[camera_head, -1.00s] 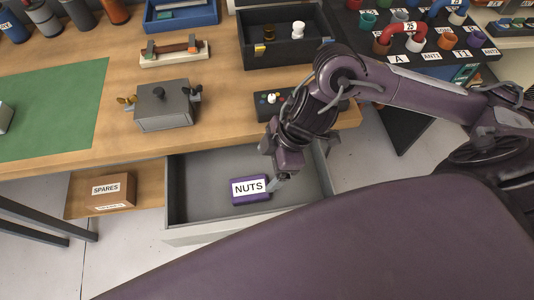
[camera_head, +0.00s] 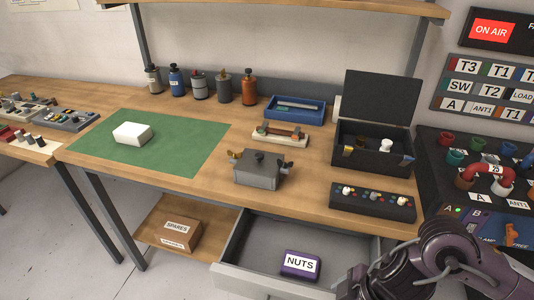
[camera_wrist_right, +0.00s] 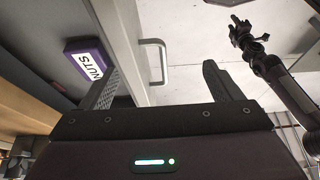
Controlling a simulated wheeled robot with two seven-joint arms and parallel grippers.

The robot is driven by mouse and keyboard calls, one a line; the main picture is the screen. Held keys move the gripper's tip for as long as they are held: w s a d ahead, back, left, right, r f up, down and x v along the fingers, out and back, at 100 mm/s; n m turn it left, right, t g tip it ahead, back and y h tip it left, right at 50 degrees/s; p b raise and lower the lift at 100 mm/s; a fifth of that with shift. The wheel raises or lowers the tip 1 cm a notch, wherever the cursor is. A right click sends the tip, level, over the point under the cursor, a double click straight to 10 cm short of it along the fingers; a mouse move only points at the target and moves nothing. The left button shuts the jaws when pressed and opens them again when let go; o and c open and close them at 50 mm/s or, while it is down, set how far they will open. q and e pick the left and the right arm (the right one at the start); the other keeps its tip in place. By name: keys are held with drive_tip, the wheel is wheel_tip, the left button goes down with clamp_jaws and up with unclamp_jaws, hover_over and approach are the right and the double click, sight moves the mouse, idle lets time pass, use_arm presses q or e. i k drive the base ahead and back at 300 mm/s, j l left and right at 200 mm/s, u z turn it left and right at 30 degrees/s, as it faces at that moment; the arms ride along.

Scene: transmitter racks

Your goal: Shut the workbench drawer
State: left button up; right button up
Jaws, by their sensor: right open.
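The workbench drawer (camera_head: 238,277) is pulled out under the bench's right part, its grey inside showing. A purple box labelled NUTS (camera_head: 300,265) lies in it. The box also shows in the right wrist view (camera_wrist_right: 86,58). There my right gripper (camera_wrist_right: 161,68) is open and empty. The drawer's front panel and its bar handle (camera_wrist_right: 153,62) appear between the two fingers; I cannot tell whether they touch. In the head view my right arm covers the drawer's right front corner. A dark gripper, seemingly my left (camera_wrist_right: 245,33), shows in the right wrist view; its jaw state is unclear.
A brown SPARES box (camera_head: 178,234) sits on a low shelf left of the drawer. The bench top carries a grey metal box (camera_head: 258,172), a button panel (camera_head: 373,203) and an open black case (camera_head: 372,148). A coloured-plug console (camera_head: 480,165) stands at right.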

sight(249, 265)
drive_tip(key=k, duration=0.95)
